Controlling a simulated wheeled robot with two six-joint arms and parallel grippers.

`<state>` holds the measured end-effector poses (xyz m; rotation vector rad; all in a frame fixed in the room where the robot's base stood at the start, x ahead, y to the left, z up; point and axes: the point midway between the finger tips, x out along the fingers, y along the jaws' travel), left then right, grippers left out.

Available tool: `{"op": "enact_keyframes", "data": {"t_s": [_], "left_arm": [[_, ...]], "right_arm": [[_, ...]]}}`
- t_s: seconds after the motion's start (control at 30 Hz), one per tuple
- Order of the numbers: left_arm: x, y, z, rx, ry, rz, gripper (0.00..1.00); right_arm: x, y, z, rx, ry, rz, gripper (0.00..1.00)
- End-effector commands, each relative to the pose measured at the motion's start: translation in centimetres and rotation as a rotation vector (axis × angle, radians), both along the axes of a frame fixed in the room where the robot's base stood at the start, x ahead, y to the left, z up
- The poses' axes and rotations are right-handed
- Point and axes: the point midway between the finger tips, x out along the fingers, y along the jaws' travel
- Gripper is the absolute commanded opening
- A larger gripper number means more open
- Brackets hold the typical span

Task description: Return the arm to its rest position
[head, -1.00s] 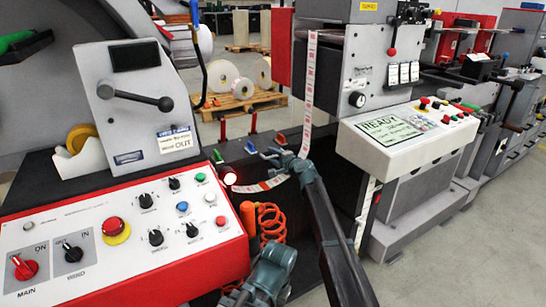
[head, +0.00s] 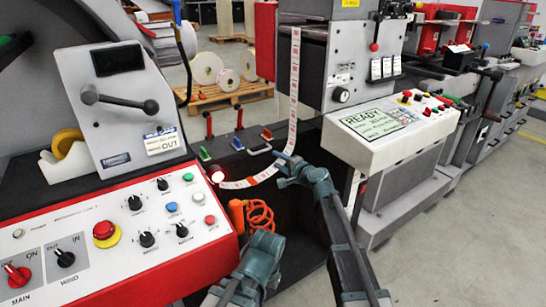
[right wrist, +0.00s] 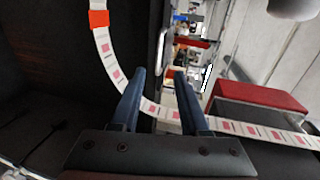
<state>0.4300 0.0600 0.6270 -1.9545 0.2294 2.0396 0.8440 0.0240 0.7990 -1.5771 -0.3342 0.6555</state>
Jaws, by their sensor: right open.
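My right gripper (head: 283,170) is in the middle of the head view, beside the label web, with its arm coming up from the lower right. In the right wrist view its two blue fingers (right wrist: 157,72) are apart, with no object gripped between them. The printed label web (right wrist: 240,127) crosses close to the fingers; whether they touch it I cannot tell. In the head view the web (head: 293,85) hangs down and curves left toward a red light. Another teal arm part of mine (head: 258,262) shows at the bottom; no left jaws are visible.
The red-edged control panel (head: 120,240) stands at left. The white console (head: 395,125) reading READY is at right. Small coloured clamps (head: 238,143) sit on the dark bed beyond the gripper. Floor is clear at right.

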Motion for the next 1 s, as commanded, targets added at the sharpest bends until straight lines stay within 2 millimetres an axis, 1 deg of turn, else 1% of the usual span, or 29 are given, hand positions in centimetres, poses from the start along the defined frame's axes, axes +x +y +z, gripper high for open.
{"op": "enact_keyframes", "data": {"t_s": [0.27, 0.37, 0.47, 0.5, 0.57, 0.6, 0.67, 0.7, 0.8, 0.9, 1.0], "left_arm": [[0.0, 0.0, 0.0, 0.000, 0.000, 0.000, 0.00], [0.0, 0.0, 0.0, 0.000, 0.000, 0.000, 0.00], [0.0, 0.0, 0.0, 0.000, 0.000, 0.000, 0.00], [0.0, 0.0, 0.0, 0.000, 0.000, 0.000, 0.00], [0.0, 0.0, 0.0, 0.000, 0.000, 0.000, 0.00], [0.0, 0.0, 0.0, 0.000, 0.000, 0.000, 0.00], [0.0, 0.0, 0.0, 0.000, 0.000, 0.000, 0.00], [0.0, 0.0, 0.0, 0.000, 0.000, 0.000, 0.00], [0.0, 0.0, 0.0, 0.000, 0.000, 0.000, 0.00], [0.0, 0.0, 0.0, 0.000, 0.000, 0.000, 0.00], [0.0, 0.0, 0.0, 0.000, 0.000, 0.000, 0.00]], "right_arm": [[-0.1, -0.1, 0.0, -0.003, 0.001, 0.001, 0.45], [-1.5, -0.2, -0.8, -0.058, 0.003, 0.032, 0.45], [-5.4, -0.9, -3.2, -0.218, 0.019, 0.121, 0.45], [-7.5, -1.4, -4.6, -0.306, 0.034, 0.171, 0.45], [-11.0, -2.5, -6.9, -0.449, 0.066, 0.252, 0.45], [-13.4, -3.6, -8.5, -0.544, 0.094, 0.304, 0.45], [-16.7, -5.4, -10.7, -0.675, 0.142, 0.379, 0.45], [-18.8, -6.7, -11.9, -0.756, 0.178, 0.425, 0.45], [-23.5, -9.9, -14.3, -0.922, 0.269, 0.523, 0.45], [-27.3, -12.8, -15.8, -1.046, 0.356, 0.596, 0.45], [-30.8, -15.4, -16.7, -1.142, 0.441, 0.658, 0.45]]}}
